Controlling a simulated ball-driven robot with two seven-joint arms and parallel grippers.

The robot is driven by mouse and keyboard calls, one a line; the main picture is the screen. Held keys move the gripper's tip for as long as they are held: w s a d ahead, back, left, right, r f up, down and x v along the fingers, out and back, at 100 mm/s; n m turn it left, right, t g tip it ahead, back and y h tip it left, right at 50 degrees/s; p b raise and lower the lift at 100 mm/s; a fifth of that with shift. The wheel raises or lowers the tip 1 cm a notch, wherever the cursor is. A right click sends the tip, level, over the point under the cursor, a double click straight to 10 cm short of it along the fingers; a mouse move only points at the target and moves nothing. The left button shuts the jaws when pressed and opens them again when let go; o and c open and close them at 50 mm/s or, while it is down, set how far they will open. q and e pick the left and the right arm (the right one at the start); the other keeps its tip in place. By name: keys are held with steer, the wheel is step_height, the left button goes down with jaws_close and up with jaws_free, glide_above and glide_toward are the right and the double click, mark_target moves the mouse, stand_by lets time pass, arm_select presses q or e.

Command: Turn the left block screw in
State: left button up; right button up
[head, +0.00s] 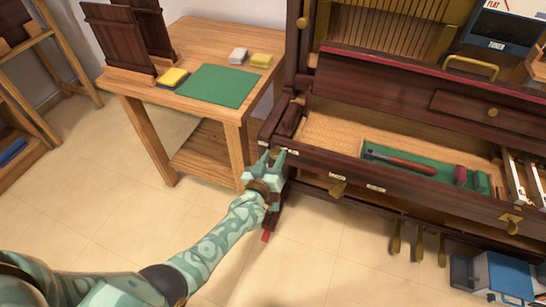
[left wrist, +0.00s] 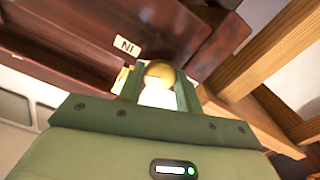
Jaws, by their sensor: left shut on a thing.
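The left block (head: 289,119) is a dark wooden piece at the left end of the piano's open key bed. My left gripper (head: 273,158) is at the piano's front left corner, just below that block. In the left wrist view, a round brass screw head (left wrist: 160,74) sits between the two green fingers of my left gripper (left wrist: 158,92), which is shut on it. A small pale label (left wrist: 127,46), seen upside down and seeming to read IN, is on the dark wood beside it. The screw is hidden by the gripper in the head view. My right gripper is not in view.
The key bed holds a green tray (head: 380,151) with a wooden-handled tool (head: 400,160). A wooden table (head: 150,88) with a green mat (head: 217,85) stands left of the piano. A blue box (head: 502,275) is on the floor at lower right.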

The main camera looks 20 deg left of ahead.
arm_select(q)
steer(key=shift+s+f+m, duration=0.1)
steer(key=shift+f+m, duration=0.05)
steer(key=shift+m, duration=1.65)
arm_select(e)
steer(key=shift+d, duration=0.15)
arm_select(q)
steer(key=o, duration=1)
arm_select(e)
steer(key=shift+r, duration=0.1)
arm_select(q)
steer(key=s+p, duration=0.1)
steer(key=s, duration=0.4)
steer(key=s+p, duration=0.2)
steer(key=s, duration=0.3)
steer(key=s+p, duration=0.2)
steer(key=s, duration=0.4)
steer(key=shift+s+a, duration=0.1)
steer(key=shift+a, duration=0.15)
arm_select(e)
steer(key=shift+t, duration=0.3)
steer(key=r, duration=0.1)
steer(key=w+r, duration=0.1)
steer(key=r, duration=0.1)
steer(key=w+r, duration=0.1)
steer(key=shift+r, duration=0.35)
